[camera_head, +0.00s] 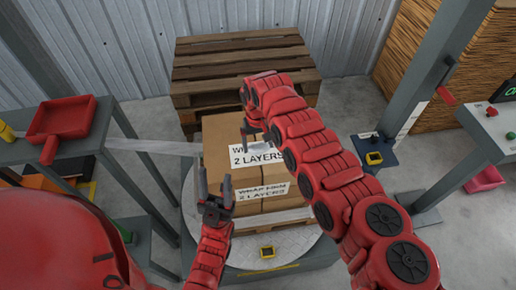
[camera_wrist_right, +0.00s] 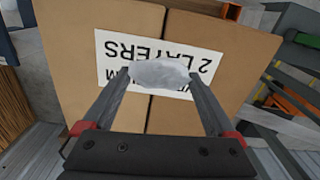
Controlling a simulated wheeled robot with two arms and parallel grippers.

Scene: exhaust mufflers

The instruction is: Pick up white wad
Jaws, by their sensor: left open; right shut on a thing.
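The white wad (camera_wrist_right: 162,74) is between the fingertips of my right gripper (camera_wrist_right: 160,82) in the right wrist view. The gripper is shut on it, in front of a cardboard box (camera_wrist_right: 75,70) with a white label (camera_wrist_right: 115,55) reading "2 LAYERS". In the head view my right gripper (camera_head: 247,133) is over the top of the stacked boxes (camera_head: 222,130), and the wad cannot be made out there. My left gripper (camera_head: 214,190) is open and empty, in front of the boxes' left side.
The boxes stand on a pallet on a round turntable (camera_head: 245,250). Wooden pallets (camera_head: 240,60) are stacked behind. A red dustpan (camera_head: 62,122) lies on the left shelf. A grey post (camera_head: 425,75) and a bench (camera_head: 490,125) stand at the right.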

